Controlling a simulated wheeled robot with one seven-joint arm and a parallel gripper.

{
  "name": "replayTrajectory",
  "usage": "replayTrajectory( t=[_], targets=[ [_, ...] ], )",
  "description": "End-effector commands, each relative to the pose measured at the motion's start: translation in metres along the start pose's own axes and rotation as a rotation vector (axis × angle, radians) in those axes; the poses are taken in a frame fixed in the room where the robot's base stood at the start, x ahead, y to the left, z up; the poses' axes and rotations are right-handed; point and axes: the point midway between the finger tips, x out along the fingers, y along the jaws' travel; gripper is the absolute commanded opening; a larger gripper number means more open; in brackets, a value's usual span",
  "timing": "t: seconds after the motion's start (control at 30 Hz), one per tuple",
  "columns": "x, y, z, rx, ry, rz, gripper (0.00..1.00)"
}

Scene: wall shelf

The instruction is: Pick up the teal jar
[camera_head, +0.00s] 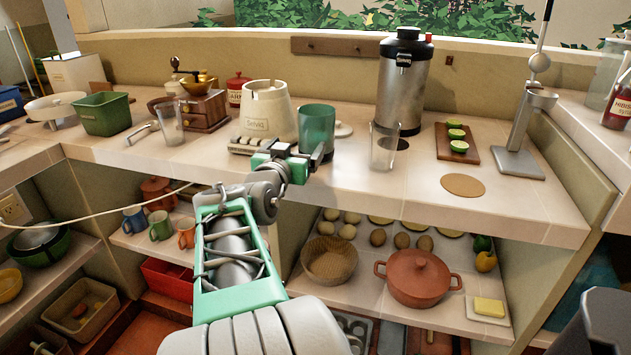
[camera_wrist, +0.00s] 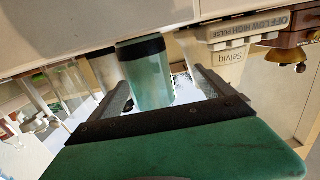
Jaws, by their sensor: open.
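The teal jar (camera_head: 316,124) stands upright on the counter beside the cream Selviq appliance. In the wrist view, which is upside down, the jar (camera_wrist: 147,82) shows between my two fingers, nearer the left one, with a dark band at its base end. My gripper (camera_head: 294,152) is open at the counter's front part, just in front of the jar. One finger hides part of the jar's lower side in the head view. In the wrist view my gripper (camera_wrist: 160,80) holds nothing, and I cannot tell how deep the jar sits between the fingers.
The Selviq appliance (camera_head: 267,110) stands close left of the jar. A clear glass (camera_head: 384,147) and a steel urn (camera_head: 404,85) stand to the right, and a pale lid (camera_head: 342,129) lies behind. The counter edge runs below my gripper.

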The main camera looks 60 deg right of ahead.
Motion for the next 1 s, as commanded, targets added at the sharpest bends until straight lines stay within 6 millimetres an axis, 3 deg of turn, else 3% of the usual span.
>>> replayTrajectory(
  t=[0.03, 0.1, 0.53, 0.8, 1.0],
  targets=[
    [0.007, 0.014, 0.001, 0.003, 0.036, 0.032, 0.97],
    [0.015, 0.022, -0.006, 0.003, 0.059, 0.049, 0.99],
    [0.08, 0.028, -0.01, 0.003, 0.059, 0.046, 0.99],
    [0.085, 0.027, -0.011, 0.003, 0.059, 0.043, 0.99],
    [0.085, 0.027, -0.011, 0.003, 0.059, 0.043, 0.82]
  ],
)
